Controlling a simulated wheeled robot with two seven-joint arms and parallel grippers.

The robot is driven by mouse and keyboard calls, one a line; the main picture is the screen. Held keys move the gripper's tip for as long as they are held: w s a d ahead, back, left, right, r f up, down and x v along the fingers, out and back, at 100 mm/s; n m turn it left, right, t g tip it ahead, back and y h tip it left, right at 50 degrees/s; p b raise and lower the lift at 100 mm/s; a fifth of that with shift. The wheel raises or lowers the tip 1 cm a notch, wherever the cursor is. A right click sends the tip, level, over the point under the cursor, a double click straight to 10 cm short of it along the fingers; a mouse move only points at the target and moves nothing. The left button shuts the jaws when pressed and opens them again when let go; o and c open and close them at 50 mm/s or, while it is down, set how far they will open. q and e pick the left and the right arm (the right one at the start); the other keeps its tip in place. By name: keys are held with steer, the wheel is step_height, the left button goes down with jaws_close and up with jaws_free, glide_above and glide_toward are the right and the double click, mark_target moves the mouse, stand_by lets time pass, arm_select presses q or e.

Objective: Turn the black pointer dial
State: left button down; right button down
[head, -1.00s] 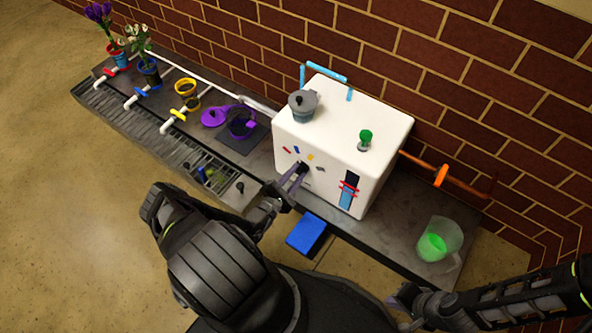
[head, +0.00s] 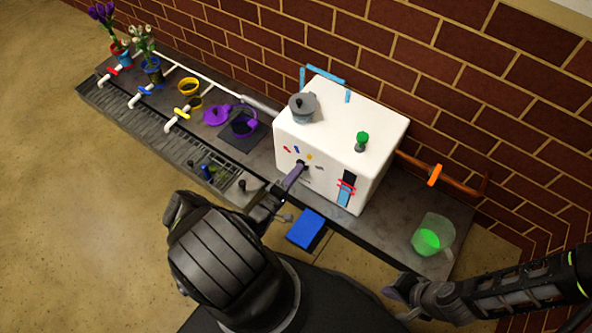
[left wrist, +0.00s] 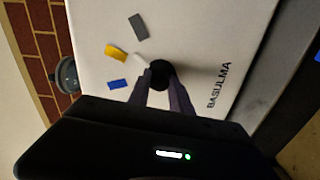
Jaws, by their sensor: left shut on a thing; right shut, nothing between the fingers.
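The black pointer dial (left wrist: 160,73) sits on the front of the white box (head: 330,130), seen end-on in the left wrist view. Its white pointer (left wrist: 141,60) points toward the yellow mark (left wrist: 115,52). A grey mark (left wrist: 137,26) and a blue mark (left wrist: 117,84) lie on either side of the yellow one. My left gripper (left wrist: 160,80) is shut on the dial, a finger on each side; the head view shows it at the box front (head: 300,168). My right gripper (head: 390,293) is shut and empty at lower right, away from the box.
A grey pot (head: 302,107) and a green knob (head: 361,142) are on the box top. A blue block (head: 306,229) is below the box front. A clear jug with green contents (head: 431,237) stands at right. Taps, pots and flower vases line the counter at left.

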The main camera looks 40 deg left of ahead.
arm_select(q)
steer(key=m+p, duration=0.1)
steer(key=m, duration=0.3)
steer(key=shift+m+p, duration=0.3)
steer(key=shift+m, duration=0.1)
steer(key=c, duration=1.2)
jaws_free()
steer(key=shift+o, duration=0.2)
steer(key=s+p, duration=0.1)
steer(key=s, duration=0.6)
steer(key=shift+s, duration=0.4)
steer(key=shift+d, duration=0.15)
